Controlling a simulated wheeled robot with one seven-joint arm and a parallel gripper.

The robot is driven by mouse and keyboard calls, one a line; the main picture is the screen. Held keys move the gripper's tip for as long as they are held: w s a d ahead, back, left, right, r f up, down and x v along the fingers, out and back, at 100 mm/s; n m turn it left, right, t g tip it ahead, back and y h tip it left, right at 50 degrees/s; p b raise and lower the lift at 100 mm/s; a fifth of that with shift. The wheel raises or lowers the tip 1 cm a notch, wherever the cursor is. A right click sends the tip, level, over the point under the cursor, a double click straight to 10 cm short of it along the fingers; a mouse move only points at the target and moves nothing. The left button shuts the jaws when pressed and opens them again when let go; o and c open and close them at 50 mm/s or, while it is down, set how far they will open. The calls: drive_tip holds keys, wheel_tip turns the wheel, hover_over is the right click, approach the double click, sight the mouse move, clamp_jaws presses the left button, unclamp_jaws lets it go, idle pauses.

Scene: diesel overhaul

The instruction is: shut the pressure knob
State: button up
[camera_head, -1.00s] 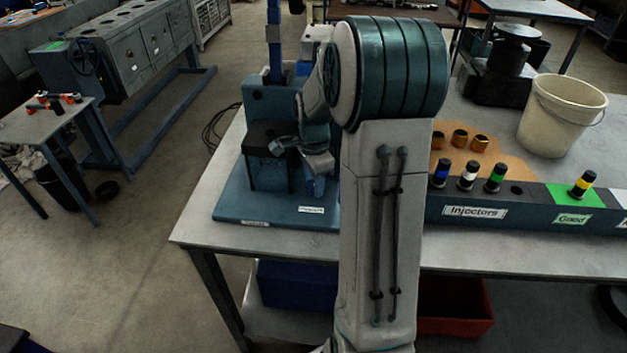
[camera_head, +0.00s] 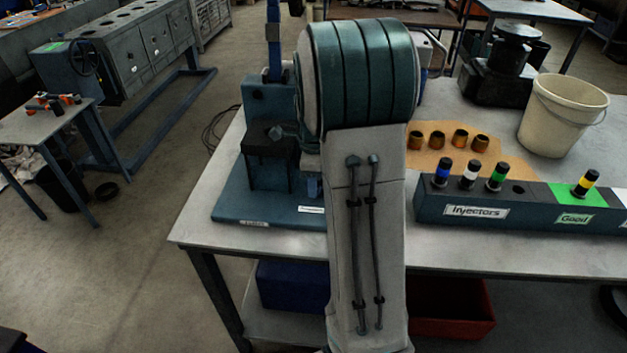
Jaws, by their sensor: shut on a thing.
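The blue test stand (camera_head: 270,112) stands on its blue base plate (camera_head: 240,208) at the left of the grey workbench. A dark block (camera_head: 268,148) is on its front, with a small grey part (camera_head: 277,133) above it. I cannot tell whether that part is the pressure knob; no knob shows clearly. My arm, with its large teal joint, stands in front of the stand's right side and hides it. My gripper is hidden behind the arm, so its jaws and anything between them do not show.
Right of my arm is the injector rack (camera_head: 475,211) with several dark injectors in it. Behind it, several brass sleeves lie on a tan sheet (camera_head: 432,160). A white bucket (camera_head: 562,118) stands at the back right. Blue (camera_head: 290,284) and red (camera_head: 452,308) bins sit under the bench.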

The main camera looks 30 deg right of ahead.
drive_tip(key=m+p, duration=0.1)
drive_tip(key=m, duration=0.2)
drive_tip(key=shift+r+m, duration=0.15)
drive_tip(key=shift+m, duration=0.15)
drive_tip(key=shift+m+p, duration=0.85)
drive_tip(key=shift+m, duration=0.55)
drive_tip(key=o, duration=1)
wheel_tip(320, 180, up, 14)
drive_tip(key=shift+f, duration=0.2)
